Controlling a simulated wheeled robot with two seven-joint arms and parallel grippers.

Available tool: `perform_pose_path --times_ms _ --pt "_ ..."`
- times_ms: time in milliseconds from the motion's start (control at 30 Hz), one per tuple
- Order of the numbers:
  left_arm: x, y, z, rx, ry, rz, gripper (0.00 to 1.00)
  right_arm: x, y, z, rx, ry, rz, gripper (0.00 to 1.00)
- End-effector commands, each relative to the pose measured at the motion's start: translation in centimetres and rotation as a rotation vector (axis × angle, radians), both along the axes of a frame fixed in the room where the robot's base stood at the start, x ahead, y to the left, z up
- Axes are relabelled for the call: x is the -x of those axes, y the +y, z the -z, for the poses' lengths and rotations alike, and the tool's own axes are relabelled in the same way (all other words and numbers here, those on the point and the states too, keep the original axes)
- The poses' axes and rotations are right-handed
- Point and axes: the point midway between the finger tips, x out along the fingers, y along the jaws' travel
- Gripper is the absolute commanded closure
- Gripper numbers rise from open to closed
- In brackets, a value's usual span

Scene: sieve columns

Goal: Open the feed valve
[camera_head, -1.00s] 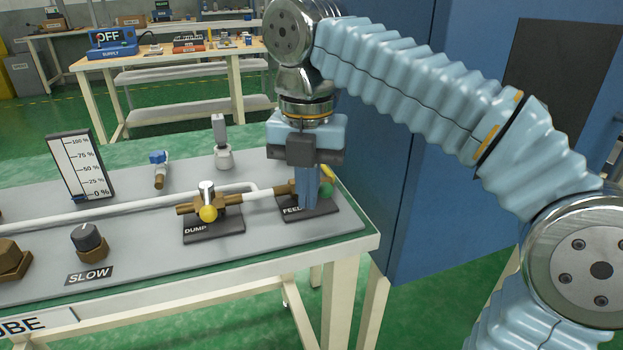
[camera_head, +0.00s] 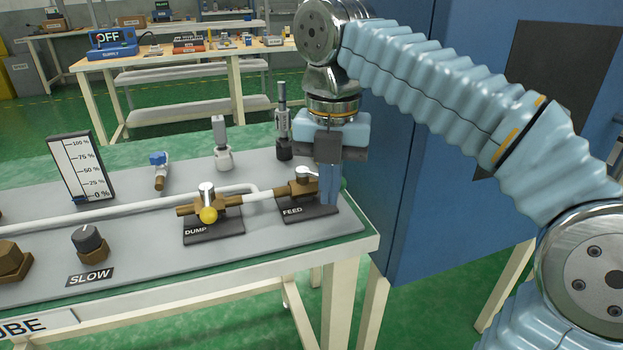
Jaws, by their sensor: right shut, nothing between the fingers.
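The feed valve (camera_head: 301,187) is a brass body with a silver cap on a dark plate labelled FEED (camera_head: 292,211), near the right end of the grey panel. My right gripper (camera_head: 329,201) points down over the right side of this plate. Its fingers are shut together with nothing between them, just right of the brass body. They hide the right part of the valve, including most of any handle there; a small green bit shows just right of the fingers. I cannot tell whether the fingers touch the valve. My left gripper is not in view.
The dump valve (camera_head: 208,197) with a yellow knob stands left of the feed valve, joined by a white pipe. A slow dial (camera_head: 89,240), a percent gauge (camera_head: 81,167) and upright fittings (camera_head: 222,146) are on the panel. A blue cabinet (camera_head: 450,200) stands close on the right.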

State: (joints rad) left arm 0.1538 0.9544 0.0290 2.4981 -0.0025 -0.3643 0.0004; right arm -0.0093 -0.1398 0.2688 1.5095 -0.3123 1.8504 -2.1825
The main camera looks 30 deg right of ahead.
Motion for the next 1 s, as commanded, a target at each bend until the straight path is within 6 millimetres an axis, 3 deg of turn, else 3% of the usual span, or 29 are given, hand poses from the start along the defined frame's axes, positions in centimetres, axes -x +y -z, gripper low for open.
perform_pose_path --times_ms 267,500,800,1000 --pt "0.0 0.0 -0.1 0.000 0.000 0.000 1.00 0.0 -0.1 0.0 0.000 0.001 0.001 1.00" --pt "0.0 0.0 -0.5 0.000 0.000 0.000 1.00 -0.3 -1.6 0.0 0.000 0.001 0.002 1.00" --pt "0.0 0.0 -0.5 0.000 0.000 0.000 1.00 -0.3 -1.7 0.0 0.000 0.001 0.000 1.00" --pt "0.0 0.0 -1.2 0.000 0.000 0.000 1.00 -0.8 -2.9 -0.1 -0.001 0.001 0.002 1.00"
